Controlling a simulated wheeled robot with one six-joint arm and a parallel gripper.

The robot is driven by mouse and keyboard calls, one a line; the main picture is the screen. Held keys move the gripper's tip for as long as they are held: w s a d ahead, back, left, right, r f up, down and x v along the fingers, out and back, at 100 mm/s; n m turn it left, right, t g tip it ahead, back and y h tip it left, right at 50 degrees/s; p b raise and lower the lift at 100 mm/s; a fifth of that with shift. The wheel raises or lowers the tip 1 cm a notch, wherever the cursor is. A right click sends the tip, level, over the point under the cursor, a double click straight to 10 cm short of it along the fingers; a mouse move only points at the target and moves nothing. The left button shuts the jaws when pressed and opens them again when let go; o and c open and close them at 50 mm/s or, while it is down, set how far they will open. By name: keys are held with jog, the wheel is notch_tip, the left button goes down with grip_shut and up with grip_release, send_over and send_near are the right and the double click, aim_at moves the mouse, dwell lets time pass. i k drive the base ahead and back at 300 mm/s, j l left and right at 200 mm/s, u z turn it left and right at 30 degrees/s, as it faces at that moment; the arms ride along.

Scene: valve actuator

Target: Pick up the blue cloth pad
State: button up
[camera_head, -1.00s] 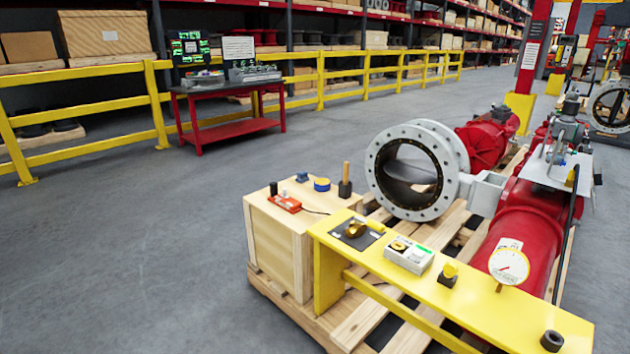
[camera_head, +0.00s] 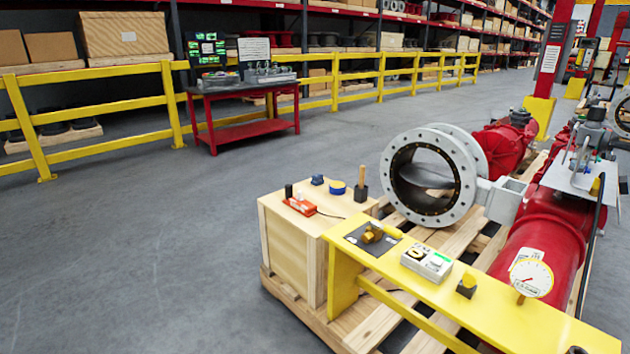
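A small dark blue lump (camera_head: 317,180) sits at the back of the light wooden crate's top (camera_head: 285,204). It looks most like the blue cloth pad, but it is too small to be sure. A round blue thing with a yellow side (camera_head: 337,187) sits just right of it, looking like a tape roll. A black cylinder (camera_head: 288,191), a red device (camera_head: 300,206) and a wooden-handled brush-like tool (camera_head: 361,185) share the crate top. My gripper is not in view.
A yellow bench (camera_head: 470,306) with small parts stands right of the crate, on the same wooden pallet. A grey flanged valve (camera_head: 386,180) and a red actuator (camera_head: 535,240) lie behind it. Grey floor (camera_head: 140,240) is open at left. A red table (camera_head: 243,140) stands by the yellow railing.

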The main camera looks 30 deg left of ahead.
aim_at(317, 178)
jog(key=i+j, duration=0.2)
jog(key=j, duration=0.4)
jog(key=i+j, duration=0.2)
jog(key=j, duration=0.45)
jog(key=i+j, duration=0.2)
jog(key=j, duration=0.4)
jog(key=i+j, duration=0.25)
jog(key=j, duration=0.35)
jog(key=i+j, duration=0.2)
jog(key=j, duration=0.45)
jog(key=i+j, duration=0.2)
jog(key=j, duration=0.4)
jog(key=i+j+u, duration=0.1)
jog(key=j, duration=0.5)
jog(key=i+j, duration=0.35)
jog(key=j, duration=0.25)
